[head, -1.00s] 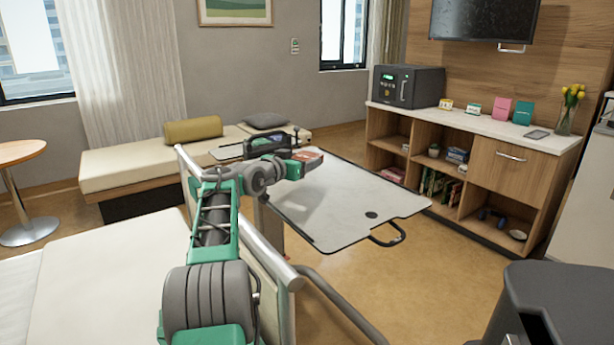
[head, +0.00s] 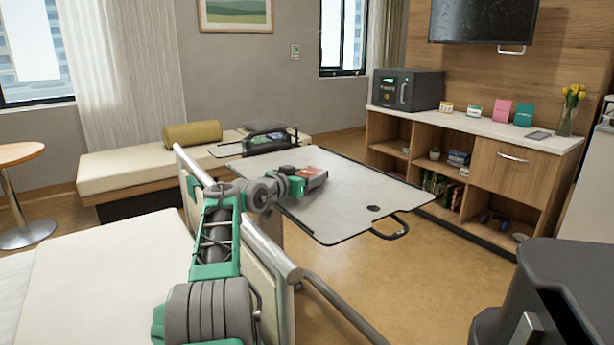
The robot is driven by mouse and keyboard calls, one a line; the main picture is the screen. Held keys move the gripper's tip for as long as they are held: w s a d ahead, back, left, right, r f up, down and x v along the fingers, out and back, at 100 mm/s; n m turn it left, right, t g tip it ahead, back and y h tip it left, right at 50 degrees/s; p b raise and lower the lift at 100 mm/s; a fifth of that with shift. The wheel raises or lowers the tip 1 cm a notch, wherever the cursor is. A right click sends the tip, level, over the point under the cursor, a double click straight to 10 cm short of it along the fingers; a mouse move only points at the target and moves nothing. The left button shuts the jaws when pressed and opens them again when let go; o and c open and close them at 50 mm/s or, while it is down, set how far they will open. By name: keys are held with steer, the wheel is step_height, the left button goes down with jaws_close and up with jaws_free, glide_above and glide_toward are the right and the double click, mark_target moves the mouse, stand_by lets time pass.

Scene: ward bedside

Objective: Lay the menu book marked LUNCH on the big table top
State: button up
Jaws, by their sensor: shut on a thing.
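My gripper (head: 300,184) is at the end of my green and grey arm, shut on a small reddish book (head: 314,175). Its marking is too small to read here. The book is over the left part of the big table top (head: 345,210), a pale board with a dark rim, a black handle and a dark round spot near its front right corner. I cannot tell whether the book touches the board or is just above it. My gripper partly hides the book's near end.
A smaller side top (head: 226,151) with a dark handled caddy (head: 268,139) adjoins at the back left. A bed rail (head: 262,245) stands close beside my arm. A shelf cabinet (head: 490,146) is at the right. Most of the big top is clear.

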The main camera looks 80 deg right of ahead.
steer(key=shift+f+b, duration=0.4)
steer(key=shift+f, duration=0.05)
steer(key=o, duration=1.7)
steer(key=shift+c, duration=0.2)
steer(key=shift+f, duration=0.1)
